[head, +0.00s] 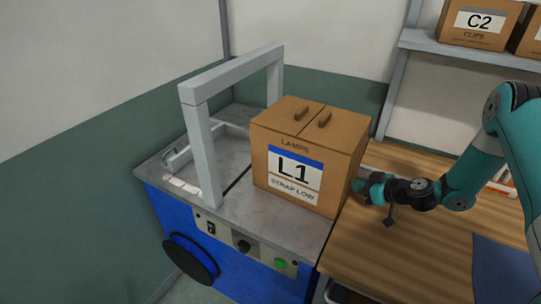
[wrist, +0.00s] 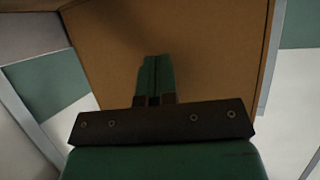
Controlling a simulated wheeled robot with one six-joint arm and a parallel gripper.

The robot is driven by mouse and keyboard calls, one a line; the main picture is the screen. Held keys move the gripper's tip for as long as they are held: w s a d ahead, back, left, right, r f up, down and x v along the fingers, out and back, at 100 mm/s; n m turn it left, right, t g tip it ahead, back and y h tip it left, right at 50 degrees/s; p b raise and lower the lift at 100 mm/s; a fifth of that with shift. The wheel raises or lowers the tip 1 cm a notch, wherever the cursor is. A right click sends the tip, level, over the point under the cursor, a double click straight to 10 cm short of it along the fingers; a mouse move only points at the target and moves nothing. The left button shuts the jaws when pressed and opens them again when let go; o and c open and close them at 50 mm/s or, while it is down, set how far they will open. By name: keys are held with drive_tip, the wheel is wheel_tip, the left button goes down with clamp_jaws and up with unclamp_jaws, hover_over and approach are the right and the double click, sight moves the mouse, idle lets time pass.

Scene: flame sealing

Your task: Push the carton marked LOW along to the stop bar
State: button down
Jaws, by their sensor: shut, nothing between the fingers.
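The brown carton (head: 310,150) has a label reading L1 and STRAP LOW, with LAMPS printed above it. It stands upright on the grey top of the blue machine, just right of the grey arch. A low metal bar (head: 178,160), apparently the stop bar, lies at the machine's far left, beyond the arch. My gripper (head: 357,186) is at the carton's right side, low down; its fingers are shut and empty. In the wrist view the shut fingers (wrist: 155,80) point at the carton's brown face (wrist: 200,50). I cannot tell whether they touch it.
The grey arch (head: 205,150) spans the machine top (head: 225,195) between carton and bar. A wooden bench (head: 400,245) adjoins on the right, with a dark blue mat (head: 497,265). A shelf (head: 450,45) at the back right holds a C2 clips carton (head: 478,22).

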drive_tip(key=shift+w+a+b, duration=0.75)
drive_tip(key=shift+w+a, duration=0.65)
drive_tip(key=shift+a, duration=0.5)
drive_tip(key=shift+w+a+b, duration=0.7)
drive_tip(key=shift+w+a, duration=0.7)
drive_tip(key=shift+a, duration=0.55)
drive_tip(key=shift+w+a+b, duration=0.75)
drive_tip(key=shift+w+a, duration=0.65)
drive_tip(key=shift+a, duration=0.5)
drive_tip(key=shift+w+a+b, duration=0.65)
drive_tip(key=shift+w+a, duration=0.25)
drive_tip(key=shift+a, duration=0.35)
drive_tip(key=shift+w+a+b, duration=0.7)
drive_tip(key=shift+w+a, duration=0.2)
drive_tip(key=shift+a, duration=0.3)
drive_tip(key=shift+w+a+b, duration=0.65)
drive_tip(key=shift+w+a, duration=0.25)
drive_tip(key=shift+a, duration=0.35)
drive_tip(key=shift+s+d, duration=0.55)
drive_tip(key=shift+d, duration=0.3)
drive_tip(key=shift+s+d, duration=0.6)
drive_tip(key=shift+d, duration=0.3)
drive_tip(key=shift+s+d, duration=0.55)
drive_tip(key=shift+d, duration=0.3)
